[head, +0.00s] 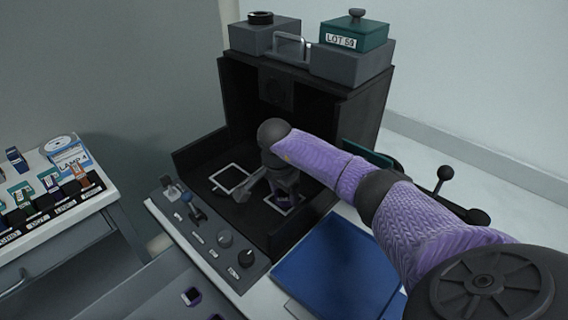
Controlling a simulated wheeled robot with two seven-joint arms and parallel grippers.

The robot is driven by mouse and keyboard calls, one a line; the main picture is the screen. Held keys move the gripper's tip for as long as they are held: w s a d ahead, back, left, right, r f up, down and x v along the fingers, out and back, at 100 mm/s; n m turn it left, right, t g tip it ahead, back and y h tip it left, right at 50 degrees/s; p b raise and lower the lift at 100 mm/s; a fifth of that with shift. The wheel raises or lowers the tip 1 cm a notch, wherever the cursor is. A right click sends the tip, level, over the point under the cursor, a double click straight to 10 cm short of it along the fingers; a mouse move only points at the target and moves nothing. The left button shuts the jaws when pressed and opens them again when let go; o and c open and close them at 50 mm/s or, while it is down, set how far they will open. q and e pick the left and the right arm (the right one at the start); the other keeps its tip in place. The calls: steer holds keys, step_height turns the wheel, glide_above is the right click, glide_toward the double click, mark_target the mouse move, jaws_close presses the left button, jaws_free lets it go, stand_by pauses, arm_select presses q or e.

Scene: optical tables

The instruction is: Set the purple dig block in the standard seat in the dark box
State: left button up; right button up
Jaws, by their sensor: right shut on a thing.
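The dark box (190,155) stands open at the front, with two white-outlined seats on its floor. The left seat (230,178) is empty. My right gripper (284,180) reaches into the box from the right, over the right seat (284,208). It is shut on a small dark and purple block (287,190), which looks like the purple dig block. The gripper and wrist hide much of the block. I cannot tell whether it touches the seat floor. I cannot read which seat is the standard one.
A control panel with knobs (225,239) fronts the box. A blue folder (335,268) lies at its right. A green LOT 59 box (354,36) sits on top. A side table (60,215) at left holds several small blocks.

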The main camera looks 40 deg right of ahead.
mark_target(284, 194)
steer(key=shift+s+a+f, duration=0.15)
steer(key=shift+s+f, duration=0.05)
steer(key=shift+f, duration=0.35)
steer(key=o, duration=1.2)
steer(key=shift+c, duration=0.2)
steer(key=shift+o, duration=0.3)
steer(key=shift+a+f, duration=0.1)
steer(key=r, duration=0.1)
steer(key=r+p, duration=0.1)
steer(key=r, duration=0.1)
steer(key=r+p, duration=0.1)
steer(key=r, duration=0.1)
steer(key=shift+w, duration=0.25)
arm_select(q)
steer(key=shift+t, duration=0.3)
steer(key=r, duration=0.1)
steer(key=w+d+r+p, duration=0.2)
steer(key=r, duration=0.1)
steer(key=shift+w+d, duration=0.2)
arm_select(e)
step_height(284, 194, up, 8)
steer(key=a, duration=0.1)
steer(key=shift+a+r, duration=0.15)
steer(key=shift+r, duration=0.05)
arm_select(q)
steer(key=shift+s, duration=0.1)
arm_select(e)
steer(key=shift+s, duration=0.1)
